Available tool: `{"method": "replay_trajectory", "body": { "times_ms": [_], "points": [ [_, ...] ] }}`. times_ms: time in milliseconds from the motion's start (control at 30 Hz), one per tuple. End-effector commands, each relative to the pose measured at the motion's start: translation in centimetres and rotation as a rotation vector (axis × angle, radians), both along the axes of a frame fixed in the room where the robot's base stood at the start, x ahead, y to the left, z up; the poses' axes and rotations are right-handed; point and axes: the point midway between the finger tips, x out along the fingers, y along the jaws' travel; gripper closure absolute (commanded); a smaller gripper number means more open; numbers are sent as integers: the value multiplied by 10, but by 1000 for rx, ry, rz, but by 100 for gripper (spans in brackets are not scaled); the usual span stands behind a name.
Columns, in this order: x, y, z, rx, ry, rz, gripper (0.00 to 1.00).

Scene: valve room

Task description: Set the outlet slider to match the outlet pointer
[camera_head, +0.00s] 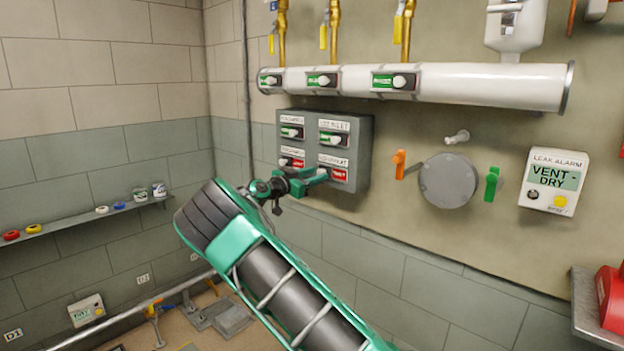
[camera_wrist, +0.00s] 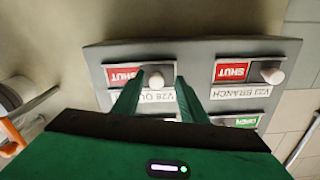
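The grey valve panel (camera_head: 366,150) on the wall has several sliders. The V28 outlet slider is at its lower right, with a red SHUT window (camera_head: 339,175) and a white knob. In the wrist view, which shows the panel upside down, the outlet knob (camera_wrist: 156,80) is beside the red SHUT window (camera_wrist: 122,74). My gripper (camera_wrist: 160,82) is open, one finger on each side of this knob; I cannot tell if either touches it. In the head view my gripper (camera_head: 322,176) covers part of the slider. I cannot tell which mark is the outlet pointer.
The branch slider (camera_wrist: 271,75) also shows SHUT; the top sliders (camera_head: 334,138) show green. Above, a white pipe (camera_head: 480,85) carries green-marked indicators. To the right are orange (camera_head: 399,163) and green (camera_head: 491,184) handles around a round cover (camera_head: 448,181), and a leak alarm (camera_head: 553,180).

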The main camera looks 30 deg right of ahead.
Motion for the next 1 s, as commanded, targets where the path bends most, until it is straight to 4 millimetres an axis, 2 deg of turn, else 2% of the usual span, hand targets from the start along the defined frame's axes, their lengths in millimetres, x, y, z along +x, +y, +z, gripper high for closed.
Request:
{"method": "replay_trajectory", "body": {
  "times_ms": [533, 700, 1000],
  "points": [
    [-29, 84, -1, 0, 1, 3, 61],
    [-34, 96, -2, 1, 2, 1, 61],
    [-34, 98, -2, 0, 1, 1, 61]
  ]
}}
